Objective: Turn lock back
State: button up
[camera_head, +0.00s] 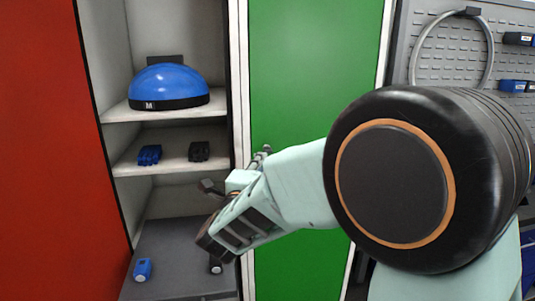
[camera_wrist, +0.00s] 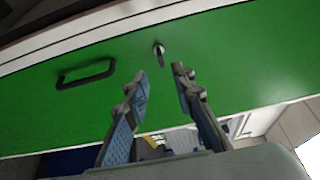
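The lock (camera_wrist: 159,48) is a small round metal piece with a short dark tab, set in the green door (camera_wrist: 215,50) near its edge. In the wrist view the tab points down the picture, toward the gap between my fingertips. My gripper (camera_wrist: 160,76) is open and empty, with one finger on each side of that gap. The fingertips look short of the lock; the exact distance is hard to tell. In the head view my gripper (camera_head: 208,214) is in front of the open locker beside the green door (camera_head: 312,70). The arm hides part of the door there.
A black handle (camera_wrist: 86,74) is on the green door left of the lock. The open locker holds a blue helmet (camera_head: 168,85), blue gloves (camera_head: 149,155) and black gloves (camera_head: 199,151). A red door (camera_head: 50,150) stands at left, a pegboard (camera_head: 440,65) at right.

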aim_at(267, 149)
jog(key=w+p, duration=0.1)
jog(key=w, duration=0.7)
jog(key=shift+w+d, duration=0.4)
jog(key=shift+d, duration=0.05)
grip_shut()
